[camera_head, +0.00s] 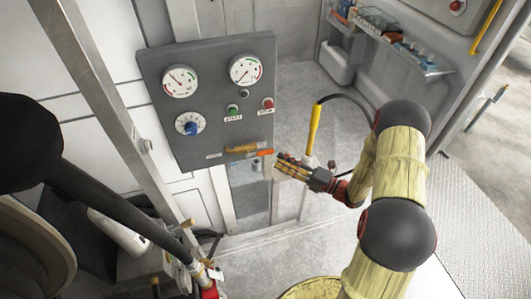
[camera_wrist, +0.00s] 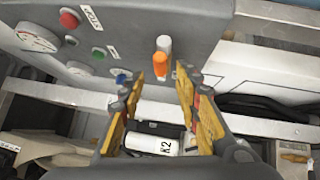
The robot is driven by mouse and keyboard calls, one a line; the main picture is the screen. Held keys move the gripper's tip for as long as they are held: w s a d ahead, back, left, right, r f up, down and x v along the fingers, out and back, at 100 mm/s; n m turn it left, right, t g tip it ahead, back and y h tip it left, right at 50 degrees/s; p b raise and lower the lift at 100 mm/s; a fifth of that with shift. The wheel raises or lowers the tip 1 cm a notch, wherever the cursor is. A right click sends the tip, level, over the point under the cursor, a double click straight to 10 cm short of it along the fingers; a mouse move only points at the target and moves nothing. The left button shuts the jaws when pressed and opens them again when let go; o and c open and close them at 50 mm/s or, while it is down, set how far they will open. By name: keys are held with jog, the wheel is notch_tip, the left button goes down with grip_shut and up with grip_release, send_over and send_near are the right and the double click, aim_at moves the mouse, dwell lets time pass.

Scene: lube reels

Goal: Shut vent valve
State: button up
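The vent valve sits low on the grey control panel, with a brass-coloured body (camera_head: 241,148) and an orange handle (camera_head: 264,153) pointing right. No readable label confirms which valve it is. In the wrist view the orange handle (camera_wrist: 162,62) shows at the fingertips, with a pale piece just above it. My gripper (camera_head: 279,160) is just right of the handle's end in the head view. In the wrist view my gripper (camera_wrist: 172,70) has its two yellow fingers apart, with a narrow gap at the tips. I cannot tell whether the fingers touch the handle.
A hose reel (camera_head: 35,245) is at left.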

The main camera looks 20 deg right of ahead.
aim_at(265, 153)
jog(key=b+x, duration=0.2)
jog(key=x, duration=0.5)
jog(key=shift+w+a, duration=0.2)
jog(key=shift+a, duration=0.15)
jog(key=shift+r, duration=0.1)
jog(key=c, duration=0.4)
grip_shut()
